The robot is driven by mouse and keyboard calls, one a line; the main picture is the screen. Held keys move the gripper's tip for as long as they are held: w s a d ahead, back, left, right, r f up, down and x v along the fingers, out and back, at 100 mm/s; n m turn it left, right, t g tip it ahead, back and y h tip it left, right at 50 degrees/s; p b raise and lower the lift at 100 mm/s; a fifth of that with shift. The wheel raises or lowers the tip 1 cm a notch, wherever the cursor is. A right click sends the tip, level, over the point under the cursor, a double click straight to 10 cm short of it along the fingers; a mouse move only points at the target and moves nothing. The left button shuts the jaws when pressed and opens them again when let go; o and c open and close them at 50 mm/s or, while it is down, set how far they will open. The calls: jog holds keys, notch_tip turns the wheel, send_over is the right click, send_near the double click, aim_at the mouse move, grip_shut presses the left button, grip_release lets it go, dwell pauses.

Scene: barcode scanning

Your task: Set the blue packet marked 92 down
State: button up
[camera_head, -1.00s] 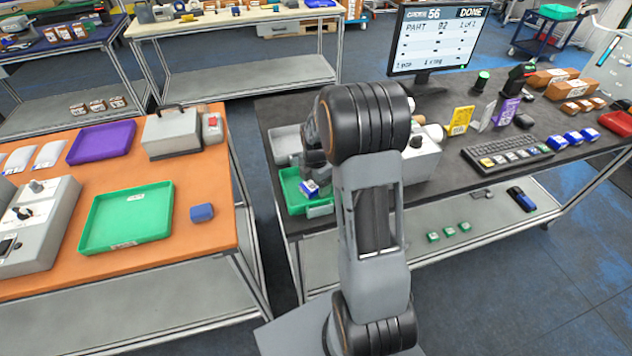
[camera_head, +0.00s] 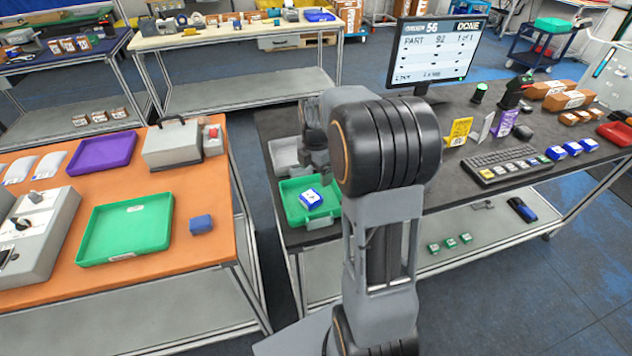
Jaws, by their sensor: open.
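A blue packet with a white label (camera_head: 312,198) lies in the green tray (camera_head: 293,213) at the left end of the dark table. Its number is too small to read. My gripper (camera_head: 318,164) is just above and behind the packet, apart from it, and its jaws are open and empty. The fingertips are small and partly hidden. My large black arm joint covers the area right of the tray.
A grey tray (camera_head: 283,152) lies behind the green one. A monitor (camera_head: 433,52) shows order 56, part 92, DONE. A keyboard (camera_head: 505,163) and several blue packets (camera_head: 573,149) sit right. A gap separates the orange table (camera_head: 190,255).

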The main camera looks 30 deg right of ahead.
jog(key=s+a+r+m+t, duration=0.2)
jog(key=s+a+m, duration=0.3)
jog(key=s+m, duration=0.3)
jog(key=s+a+r+m+t, duration=0.2)
jog(key=s+a+r+m, duration=0.2)
jog(key=m, duration=0.8)
jog(key=s+a, duration=0.2)
jog(key=s, duration=0.2)
jog(key=shift+r, duration=0.4)
jog(key=shift+s, duration=0.1)
jog(key=shift+c, duration=0.5)
